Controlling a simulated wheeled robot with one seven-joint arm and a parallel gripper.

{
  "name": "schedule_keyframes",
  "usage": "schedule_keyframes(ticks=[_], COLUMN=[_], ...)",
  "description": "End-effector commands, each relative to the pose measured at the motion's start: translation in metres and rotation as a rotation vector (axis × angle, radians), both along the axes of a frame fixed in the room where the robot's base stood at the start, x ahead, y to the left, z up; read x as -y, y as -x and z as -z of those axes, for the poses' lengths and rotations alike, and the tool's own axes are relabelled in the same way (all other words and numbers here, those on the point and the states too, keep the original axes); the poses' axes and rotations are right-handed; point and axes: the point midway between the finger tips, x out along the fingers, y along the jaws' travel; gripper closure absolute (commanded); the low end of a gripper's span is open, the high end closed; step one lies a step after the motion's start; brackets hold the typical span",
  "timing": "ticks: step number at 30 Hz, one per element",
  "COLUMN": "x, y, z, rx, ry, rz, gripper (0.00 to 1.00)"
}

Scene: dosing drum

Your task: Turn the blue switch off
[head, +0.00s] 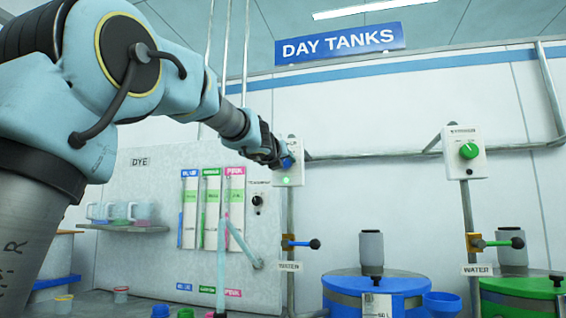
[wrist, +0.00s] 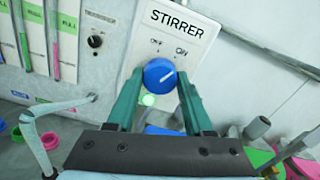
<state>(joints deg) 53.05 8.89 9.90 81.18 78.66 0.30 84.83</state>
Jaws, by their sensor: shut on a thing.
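The blue switch (wrist: 159,75) is a round knob on a white box labelled STIRRER (wrist: 178,22), with OFF and ON marked above it. Its white pointer line tilts to the upper right, toward ON. A green lamp (wrist: 148,99) glows just below the knob. My gripper (wrist: 160,78) has its two teal fingers on the left and right sides of the knob, shut on it. In the head view, my gripper (head: 277,158) reaches the box on the wall, and a little of the blue switch (head: 287,163) shows at its tip.
A second box with a green knob (head: 469,151) is on the wall to the right. A blue drum (head: 345,294) and a green drum (head: 510,296) stand below. A small black knob (head: 257,200) and dye tubes are on the panel to the left. A blue-handled water valve (head: 300,243) sits under the box.

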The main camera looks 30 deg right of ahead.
Motion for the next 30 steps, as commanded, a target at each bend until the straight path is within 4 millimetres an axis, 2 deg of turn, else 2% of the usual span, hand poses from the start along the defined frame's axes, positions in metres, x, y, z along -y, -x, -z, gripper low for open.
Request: schedule_keyframes(ticks=[1,4,17,30], x=[0.0,0.0,-0.0001,-0.0003], y=[0.0001,0.0001,0.0,-0.0002], z=[0.0001,0.0001,0.0002,0.0006], rx=[0.0,0.0,-0.053,-0.301], ry=[0.0,0.0,0.057,0.323], rz=[0.0,0.0,0.0,-0.001], gripper=[0.89,1.0,1.0,1.0])
